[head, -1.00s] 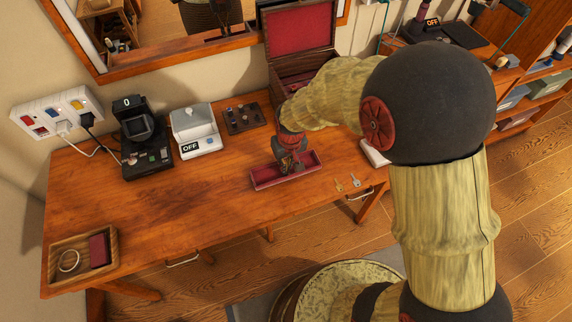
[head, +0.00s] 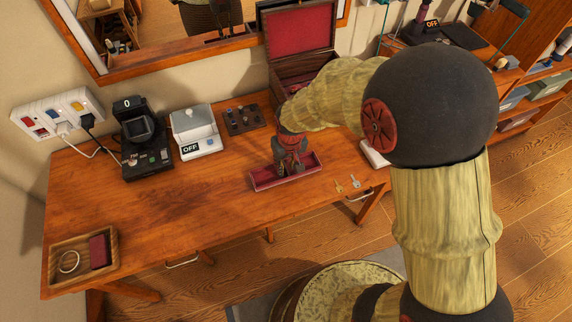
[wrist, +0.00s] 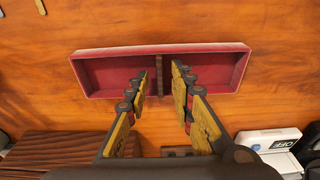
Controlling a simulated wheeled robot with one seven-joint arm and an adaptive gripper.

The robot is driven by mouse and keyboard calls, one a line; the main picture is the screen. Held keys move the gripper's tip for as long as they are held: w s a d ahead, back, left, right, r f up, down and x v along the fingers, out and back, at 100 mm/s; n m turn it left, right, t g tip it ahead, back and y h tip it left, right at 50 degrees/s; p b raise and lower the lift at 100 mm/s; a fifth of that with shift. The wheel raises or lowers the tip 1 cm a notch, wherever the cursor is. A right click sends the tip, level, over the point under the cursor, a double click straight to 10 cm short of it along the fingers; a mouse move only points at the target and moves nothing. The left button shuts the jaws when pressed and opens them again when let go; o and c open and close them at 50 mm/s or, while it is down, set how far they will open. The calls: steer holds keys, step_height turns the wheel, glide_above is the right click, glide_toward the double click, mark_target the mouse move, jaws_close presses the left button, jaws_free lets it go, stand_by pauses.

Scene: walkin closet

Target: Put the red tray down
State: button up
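The red tray (head: 266,183) is a shallow, long open box near the front edge of the wooden desk, and it appears to rest flat on it. In the wrist view the tray (wrist: 215,72) is empty, with a dark upright divider (wrist: 159,75) across its middle. My gripper (head: 289,169) points down over the tray's middle. In the wrist view my gripper (wrist: 159,83) is open, with one finger on each side of the divider and a visible gap to it on both sides. The tray's underside is hidden.
Two keys (head: 347,184) lie right of the tray. An open red-lined box (head: 300,40) stands behind. A white scale (head: 195,130), a black device (head: 143,140) and a wooden tray (head: 57,277) stand left. The desk's left middle is clear.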

step_height(320, 180, up, 12)
steer(key=s+p, duration=0.2)
steer(key=p, duration=0.2)
step_height(320, 180, up, 12)
steer(key=m+t, duration=0.1)
steer(key=t, duration=0.1)
glide_above(288, 172)
steer(key=s+d, duration=0.5)
steer(key=d, duration=0.2)
steer(key=s+d+r+m+t, duration=0.1)
steer(key=s+d+r, duration=0.2)
steer(key=s, duration=0.3)
steer(key=s+d+r+m, duration=0.1)
steer(key=s+d+r, duration=0.2)
steer(key=s, duration=0.4)
steer(key=shift+d+r+t+h, duration=0.3)
steer(key=shift+d+r+t, duration=0.1)
steer(key=shift+r, duration=0.5)
steer(key=shift+o, duration=0.2)
